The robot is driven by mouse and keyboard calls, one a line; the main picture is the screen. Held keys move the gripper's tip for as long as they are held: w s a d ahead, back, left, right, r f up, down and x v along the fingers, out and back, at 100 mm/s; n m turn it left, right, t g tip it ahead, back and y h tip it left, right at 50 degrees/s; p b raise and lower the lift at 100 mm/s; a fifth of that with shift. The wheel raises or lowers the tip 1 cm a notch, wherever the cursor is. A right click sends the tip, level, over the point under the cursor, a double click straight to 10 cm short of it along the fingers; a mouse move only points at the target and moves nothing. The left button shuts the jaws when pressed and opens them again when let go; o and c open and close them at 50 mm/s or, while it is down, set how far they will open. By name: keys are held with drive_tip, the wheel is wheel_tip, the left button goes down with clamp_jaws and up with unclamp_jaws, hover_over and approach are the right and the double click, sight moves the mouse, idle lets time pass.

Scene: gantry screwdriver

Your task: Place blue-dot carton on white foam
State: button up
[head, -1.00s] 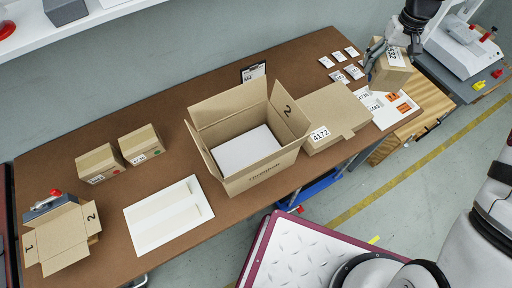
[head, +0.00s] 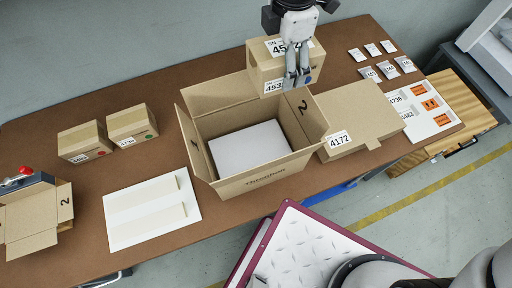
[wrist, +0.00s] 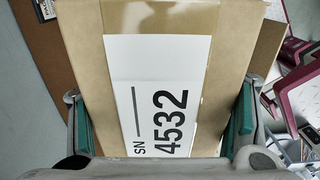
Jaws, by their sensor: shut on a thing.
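My gripper (head: 297,80) is shut on a brown carton (head: 262,68) labelled 4532, held up behind the large open box. A blue dot shows on the carton's front, low and right. In the wrist view the carton (wrist: 80,20) sits between the two fingers, its SN 4532 label facing the camera. White foam (head: 246,150) lies flat inside the large open box (head: 262,176), whose flaps stand open. The carton is above and beyond the box's back right rim, apart from the foam.
A flat carton (head: 352,118) labelled 4172 lies right of the box. Two small cartons (head: 84,141) (head: 131,124), with red and green dots, stand at left. A white panel (head: 150,211) and a smaller open box (head: 34,216) lie front left. White packets (head: 388,69) lie back right.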

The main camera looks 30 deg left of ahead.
drive_tip(key=s+n, duration=0.1)
drive_tip(key=s+a+n+b, duration=0.1)
drive_tip(key=s+f+n, duration=0.1)
drive_tip(key=shift+s+a+f+n, duration=0.1)
drive_tip(key=shift+s+a+n, duration=0.2)
drive_tip(key=shift+s, duration=0.05)
drive_tip(key=s+f+n+b, duration=0.3)
drive_tip(key=n+b, duration=0.2)
drive_tip(key=b, duration=0.6)
approach(252, 152)
wheel_tip(252, 152, down, 6)
drive_tip(key=shift+r+b, duration=0.1)
drive_tip(key=shift+b, duration=0.9)
drive_tip(key=o, duration=1.6)
